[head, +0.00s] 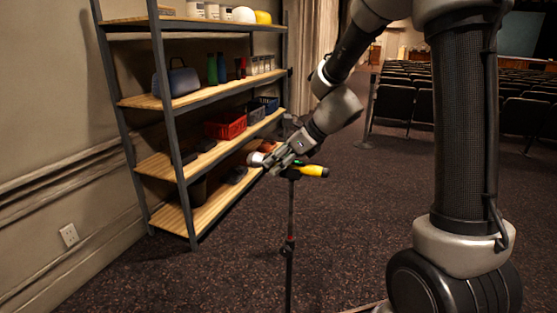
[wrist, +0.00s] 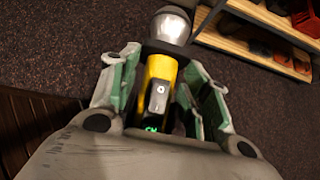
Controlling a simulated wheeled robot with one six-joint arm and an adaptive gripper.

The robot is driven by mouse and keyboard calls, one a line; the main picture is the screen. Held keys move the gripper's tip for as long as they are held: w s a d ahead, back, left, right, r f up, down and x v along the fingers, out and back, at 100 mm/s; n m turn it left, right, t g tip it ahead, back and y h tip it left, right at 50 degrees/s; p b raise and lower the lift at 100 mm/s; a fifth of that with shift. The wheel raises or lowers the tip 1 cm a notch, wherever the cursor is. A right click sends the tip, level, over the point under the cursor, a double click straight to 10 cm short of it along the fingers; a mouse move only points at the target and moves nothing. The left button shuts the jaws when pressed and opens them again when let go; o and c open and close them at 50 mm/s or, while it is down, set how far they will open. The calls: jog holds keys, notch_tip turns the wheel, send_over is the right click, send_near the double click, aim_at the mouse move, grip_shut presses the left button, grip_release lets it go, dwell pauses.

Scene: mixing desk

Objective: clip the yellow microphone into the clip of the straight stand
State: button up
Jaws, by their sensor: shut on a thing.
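The yellow microphone (head: 313,171) lies roughly level in the head view, its pale round head to the left and its yellow end to the right. My gripper (head: 283,158) is shut on its body. In the wrist view the microphone (wrist: 159,72) sits between the green-padded fingers of my gripper (wrist: 163,88), with its silver head pointing away and a green display near the palm. The straight stand (head: 290,215) rises upright directly below the microphone. The stand's clip is hidden or too small to make out, so I cannot tell whether the microphone sits in it.
A metal-framed shelf (head: 160,103) with wooden boards stands behind and left, holding a red crate (head: 225,125), a blue case (head: 176,80) and other items. Rows of dark seats (head: 395,103) stand at the back right. The carpet around the stand is clear.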

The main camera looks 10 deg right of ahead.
jog(key=o, duration=1.8)
jog(key=shift+c, duration=0.2)
jog(key=shift+r, duration=3.5)
